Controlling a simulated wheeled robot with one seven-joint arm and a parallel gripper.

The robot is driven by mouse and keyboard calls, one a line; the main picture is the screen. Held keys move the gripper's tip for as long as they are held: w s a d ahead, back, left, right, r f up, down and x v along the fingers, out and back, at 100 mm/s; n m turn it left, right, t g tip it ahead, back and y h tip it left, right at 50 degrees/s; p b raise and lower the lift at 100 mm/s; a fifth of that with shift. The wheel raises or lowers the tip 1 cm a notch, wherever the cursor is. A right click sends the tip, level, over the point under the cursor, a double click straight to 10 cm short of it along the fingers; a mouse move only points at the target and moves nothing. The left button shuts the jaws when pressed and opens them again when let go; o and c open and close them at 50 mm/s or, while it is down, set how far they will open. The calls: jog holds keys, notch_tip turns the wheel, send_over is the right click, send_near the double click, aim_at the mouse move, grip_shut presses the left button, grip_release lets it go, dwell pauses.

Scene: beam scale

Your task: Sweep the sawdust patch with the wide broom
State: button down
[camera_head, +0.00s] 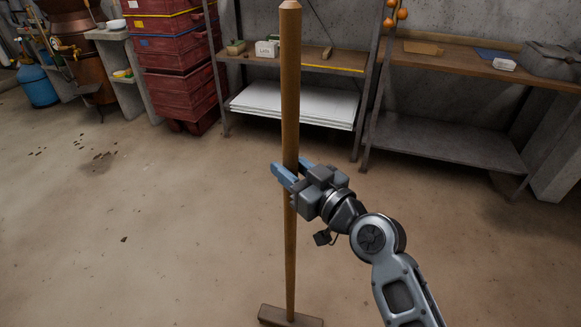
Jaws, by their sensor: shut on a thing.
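The broom has a long wooden handle (290,80) that stands nearly upright in the middle of the head view. Its wide brown head (290,317) is at the bottom edge, low over or on the floor; I cannot tell if it touches. My gripper (286,177) comes from the right, with its blue fingers shut around the handle, about halfway along. I cannot make out a clear sawdust patch. Dark spots (103,157) mark the floor at the left, and one small dark fleck (123,239) lies nearer; I cannot tell what they are.
Stacked red crates (178,100) stand at the back left, near a blue gas bottle (38,86) and a copper vessel (88,68). A metal shelf with white sheets (296,103) and a workbench (475,62) line the back wall. The concrete floor (190,225) is open at the left.

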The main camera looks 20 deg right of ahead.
jog(key=shift+f+b, duration=0.65)
jog(key=shift+b, duration=0.3)
dwell(0.3)
jog(key=s+a+p, duration=0.6)
jog(key=s+a, duration=0.5)
jog(key=s, duration=0.5)
jog(key=s+a+p, duration=0.5)
jog(key=s+a, duration=0.7)
jog(key=s, duration=0.4)
jog(key=shift+s+p, duration=0.35)
jog(key=shift+s, duration=0.05)
dwell(0.8)
